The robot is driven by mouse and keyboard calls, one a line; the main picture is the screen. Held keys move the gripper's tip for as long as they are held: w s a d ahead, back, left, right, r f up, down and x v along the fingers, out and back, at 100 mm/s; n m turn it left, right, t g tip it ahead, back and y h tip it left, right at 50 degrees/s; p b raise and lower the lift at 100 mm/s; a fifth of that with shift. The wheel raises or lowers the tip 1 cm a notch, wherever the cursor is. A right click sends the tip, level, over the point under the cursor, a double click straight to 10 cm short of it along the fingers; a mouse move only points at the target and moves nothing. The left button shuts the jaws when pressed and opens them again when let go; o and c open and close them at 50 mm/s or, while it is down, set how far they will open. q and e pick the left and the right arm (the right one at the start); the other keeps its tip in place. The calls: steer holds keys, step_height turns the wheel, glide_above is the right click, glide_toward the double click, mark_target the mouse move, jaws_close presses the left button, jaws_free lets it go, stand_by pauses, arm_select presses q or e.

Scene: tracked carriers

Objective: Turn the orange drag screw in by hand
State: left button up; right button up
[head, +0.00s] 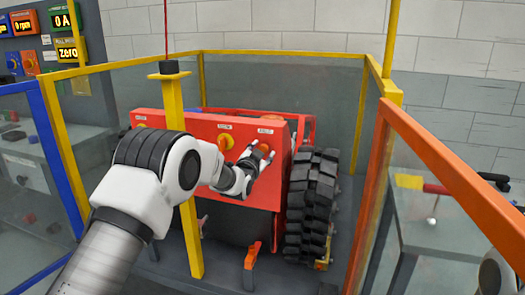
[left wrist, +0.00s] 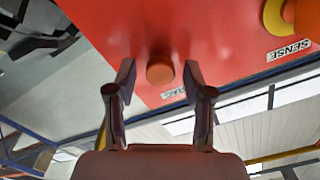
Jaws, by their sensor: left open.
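The orange drag screw (left wrist: 160,70) is a small round knob on the red panel (head: 180,125) of the tracked carrier. A label, partly hidden and ending in "AG", sits beside it in the left wrist view. My left gripper (left wrist: 160,84) is open, with one finger on each side of the screw and a visible gap to each. Whether the fingertips reach the panel is hard to tell. In the head view the left gripper (head: 262,157) is at the panel's right part, and the screw (head: 264,147) shows between its fingers. My right gripper is out of view.
A yellow-ringed orange knob (head: 225,141) labelled SENSE sits left of the screw. A black track (head: 311,205) stands right of the panel. A yellow post (head: 190,220) and clear-panelled barriers with an orange rail (head: 450,180) surround the carrier. Readouts (head: 70,20) show at upper left.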

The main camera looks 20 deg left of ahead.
arm_select(q)
steer(key=shift+c, duration=0.3)
steer(key=c, duration=0.8)
steer(key=shift+m, duration=0.8)
steer(key=shift+c, duration=0.2)
steer(key=m+b, duration=0.1)
steer(key=m, duration=0.7)
steer(key=shift+b, duration=0.35)
